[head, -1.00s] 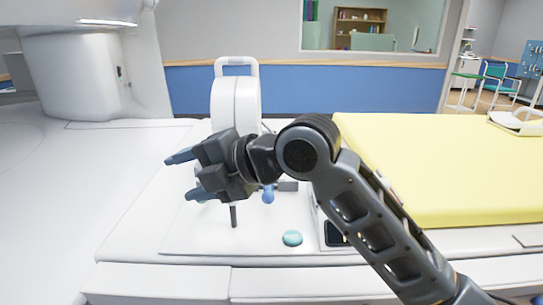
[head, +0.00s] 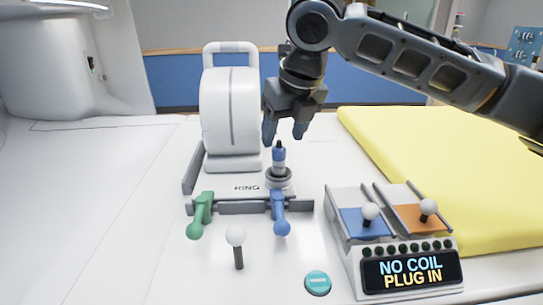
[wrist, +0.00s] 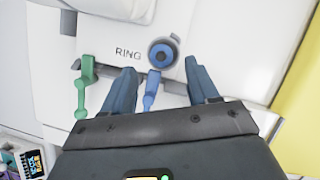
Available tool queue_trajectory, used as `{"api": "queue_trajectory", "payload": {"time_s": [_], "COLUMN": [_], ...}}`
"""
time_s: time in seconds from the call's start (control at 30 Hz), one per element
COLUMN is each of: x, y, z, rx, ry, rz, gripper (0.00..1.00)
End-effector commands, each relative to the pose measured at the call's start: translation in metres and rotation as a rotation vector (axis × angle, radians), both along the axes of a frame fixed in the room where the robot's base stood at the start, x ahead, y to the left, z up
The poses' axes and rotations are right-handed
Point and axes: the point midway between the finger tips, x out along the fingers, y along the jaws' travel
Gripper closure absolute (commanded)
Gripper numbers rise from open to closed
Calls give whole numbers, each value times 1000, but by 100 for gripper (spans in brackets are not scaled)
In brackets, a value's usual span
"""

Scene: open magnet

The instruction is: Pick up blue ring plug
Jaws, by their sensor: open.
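The blue ring plug (head: 279,158) stands upright in a round grey socket (head: 279,179) on the base of the white ring coil (head: 231,110), beside the word RING. In the wrist view the plug (wrist: 162,53) shows from above as a blue circle with a dark centre. In the wrist view the plug lies ahead of the gap between the fingers (wrist: 162,80). Nothing is held.
A blue lever (head: 280,215) and a green lever (head: 202,212) are at the front of the base. A white-knobbed stick (head: 237,240) and a teal button (head: 317,283) stand nearer. A control box (head: 405,260) reads "NO COIL PLUG IN". A yellow mat (head: 430,160) lies right.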

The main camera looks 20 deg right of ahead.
Motion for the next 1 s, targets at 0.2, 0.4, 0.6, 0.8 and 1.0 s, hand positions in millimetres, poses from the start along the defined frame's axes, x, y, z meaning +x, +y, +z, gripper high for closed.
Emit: {"api": "queue_trajectory", "payload": {"time_s": [0.2,0.4,0.6,0.8,1.0], "x": [7,11,17,23,23], "y": [-1,-1,-1,0,0], "z": [-19,-33,-61,-74,-73], "rx": [-4,-4,-2,-3,-3], "ry": [3,2,3,0,0], "rz": [1,1,-1,-1,0], "gripper": [41,41,41,41,46]}}
